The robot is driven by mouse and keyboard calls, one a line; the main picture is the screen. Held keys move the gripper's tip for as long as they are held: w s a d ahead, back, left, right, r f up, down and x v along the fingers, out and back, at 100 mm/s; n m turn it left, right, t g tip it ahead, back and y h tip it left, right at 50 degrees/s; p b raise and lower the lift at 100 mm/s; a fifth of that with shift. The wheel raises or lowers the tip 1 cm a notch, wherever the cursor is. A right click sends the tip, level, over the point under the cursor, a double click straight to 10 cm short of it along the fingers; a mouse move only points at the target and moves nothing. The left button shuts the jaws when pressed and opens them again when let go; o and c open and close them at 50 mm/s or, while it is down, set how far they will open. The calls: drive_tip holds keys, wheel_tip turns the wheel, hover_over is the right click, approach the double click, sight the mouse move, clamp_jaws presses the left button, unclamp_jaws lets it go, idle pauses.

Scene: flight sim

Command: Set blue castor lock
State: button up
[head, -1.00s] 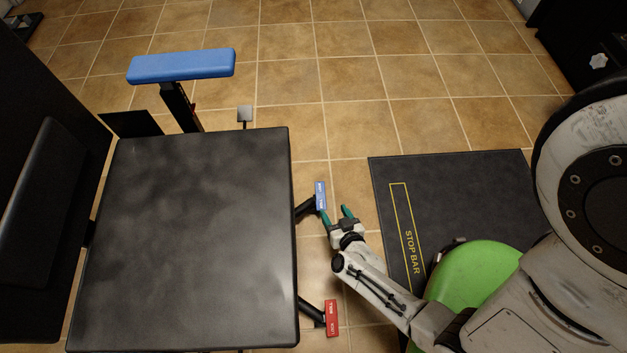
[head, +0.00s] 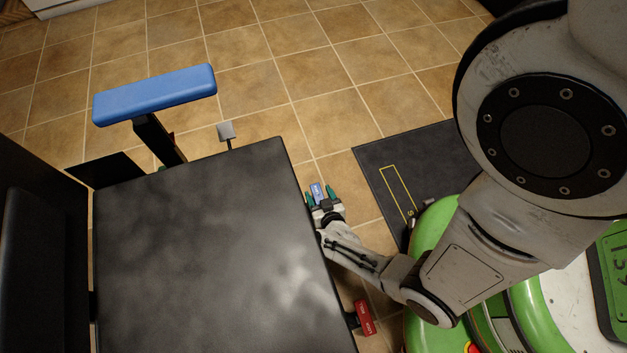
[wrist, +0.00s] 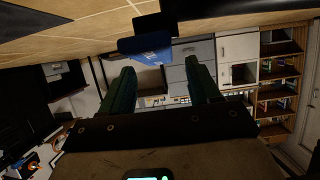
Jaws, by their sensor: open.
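The blue castor lock (head: 318,191) is a small blue tab with pale lettering at the right edge of the black seat. In the wrist view the blue castor lock (wrist: 150,55) shows beyond the fingertips, between them across the picture and partly dark. My gripper (head: 320,194) has green fingers and is open, with one finger on each side of the blue tab in the head view. In the wrist view the spread fingers of my gripper (wrist: 157,72) hold nothing. I cannot tell whether they touch the tab. The lock's lever arm is hidden in the head view.
A red castor lock (head: 366,317) sticks out nearer, on the same side. The black seat (head: 200,255) lies close along my forearm's left. A blue armrest (head: 155,94) stands at the far left. A dark mat (head: 420,160) with a yellow outline lies right. Tiled floor beyond is clear.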

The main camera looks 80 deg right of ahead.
sight(315, 186)
drive_tip(key=b+x, duration=0.1)
drive_tip(key=x, duration=0.4)
drive_tip(key=shift+b, duration=0.4)
drive_tip(key=shift+c, duration=0.4)
drive_tip(key=c, duration=0.9)
drive_tip(key=shift+r+y+p, duration=0.25)
drive_tip(key=shift+y+p, duration=0.05)
drive_tip(key=shift+p, duration=0.75)
drive_tip(key=p, duration=0.1)
drive_tip(key=g+y+p, duration=0.1)
drive_tip(key=p, duration=0.1)
drive_tip(key=shift+d+f, duration=0.1)
drive_tip(key=shift+f, duration=0.15)
drive_tip(key=f+g+y+p, duration=0.1)
drive_tip(key=p, duration=0.2)
drive_tip(key=shift+y, duration=0.4)
drive_tip(key=shift+f+y+p, duration=0.35)
drive_tip(key=shift+y+p, duration=0.15)
drive_tip(key=shift+p, duration=0.05)
